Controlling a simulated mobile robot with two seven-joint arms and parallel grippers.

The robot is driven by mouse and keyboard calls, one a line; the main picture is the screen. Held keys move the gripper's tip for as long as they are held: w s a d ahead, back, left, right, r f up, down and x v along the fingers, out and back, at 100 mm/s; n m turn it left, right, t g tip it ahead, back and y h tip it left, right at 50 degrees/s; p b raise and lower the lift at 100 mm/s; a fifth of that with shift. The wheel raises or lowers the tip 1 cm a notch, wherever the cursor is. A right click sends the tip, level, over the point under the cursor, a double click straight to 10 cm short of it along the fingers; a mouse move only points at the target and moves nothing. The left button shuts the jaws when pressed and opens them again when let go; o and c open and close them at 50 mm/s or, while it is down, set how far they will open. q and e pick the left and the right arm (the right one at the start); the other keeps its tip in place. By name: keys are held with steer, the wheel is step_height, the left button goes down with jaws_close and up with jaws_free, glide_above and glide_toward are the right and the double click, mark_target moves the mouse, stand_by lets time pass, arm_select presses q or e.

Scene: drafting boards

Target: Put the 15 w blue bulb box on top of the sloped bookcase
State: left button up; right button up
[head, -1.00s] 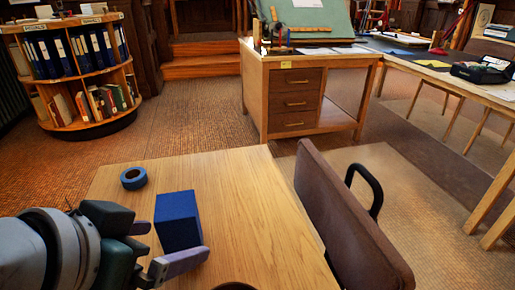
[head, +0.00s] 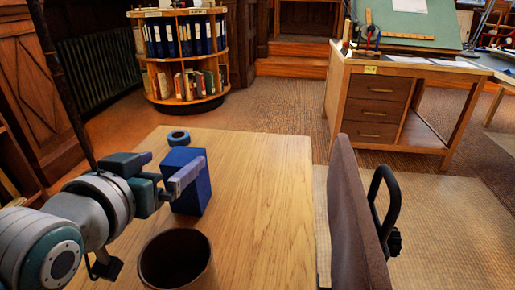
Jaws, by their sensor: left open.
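A blue box (head: 187,156) stands upright on the light wooden table, near its left side; I cannot read any label on it. My left gripper (head: 173,170) is open at the box. One finger crosses in front of the box and the other is at its left; I cannot tell whether they touch it. My right gripper is not in view. A round wooden bookcase (head: 184,62) with binders and books stands at the back. Part of another shelf unit (head: 12,185) shows at the left edge. I cannot tell whether either is the sloped bookcase.
The wooden table (head: 265,185) is clear right of the box. A blue tape roll (head: 178,137) lies behind the box and a dark round cup (head: 176,262) stands in front. A brown chair (head: 352,220) is at the table's right. A drawer desk (head: 378,105) stands beyond.

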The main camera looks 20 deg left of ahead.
mark_target(180, 160)
arm_select(q)
steer(key=x, duration=0.1)
steer(key=b+x, duration=0.1)
steer(key=x, duration=0.1)
steer(key=b+x, duration=0.1)
steer(key=x, duration=0.1)
steer(key=shift+d+f, duration=0.15)
steer(key=shift+f, duration=0.15)
steer(key=shift+s, duration=0.1)
steer(key=shift+c, duration=0.4)
steer(key=c, duration=0.4)
jaws_close()
